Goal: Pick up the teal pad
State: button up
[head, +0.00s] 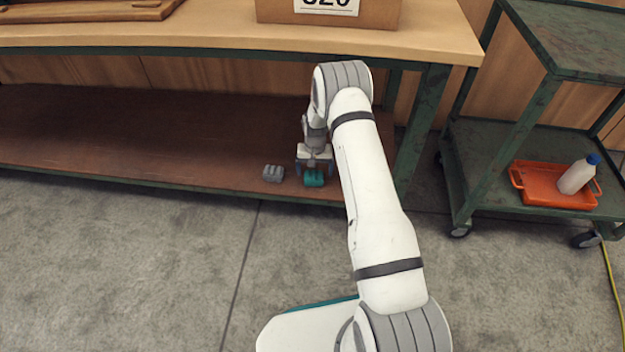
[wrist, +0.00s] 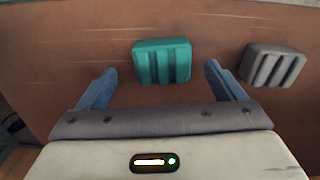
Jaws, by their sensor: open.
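The teal pad (head: 314,178) is a small ribbed block on the brown lower shelf of the workbench, near its front edge. In the wrist view the teal pad (wrist: 162,62) lies at the upper middle, just beyond and between the lines of the two blue fingers. My gripper (head: 314,167) is low over the shelf at the pad. In the wrist view my gripper (wrist: 162,72) is open, with nothing between its fingers that I can see held. Whether a finger touches the pad cannot be told.
A similar grey ribbed pad (head: 273,173) lies beside the teal one; it also shows in the wrist view (wrist: 272,64). The bench top (head: 200,34) overhangs the lower shelf (head: 130,130). A green cart (head: 490,150) with an orange tray (head: 535,197) and a white bottle (head: 577,176) stands at right.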

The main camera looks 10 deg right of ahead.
aim_at(314, 174)
jog(key=f, duration=0.1)
jog(key=f+b, duration=0.1)
jog(key=f, duration=0.2)
jog(key=shift+w+a+b, duration=0.15)
jog(key=shift+w+b, duration=0.1)
jog(key=shift+b, duration=0.1)
jog(key=shift+c, duration=0.2)
jog(key=c, duration=1)
jog(key=shift+r, duration=0.1)
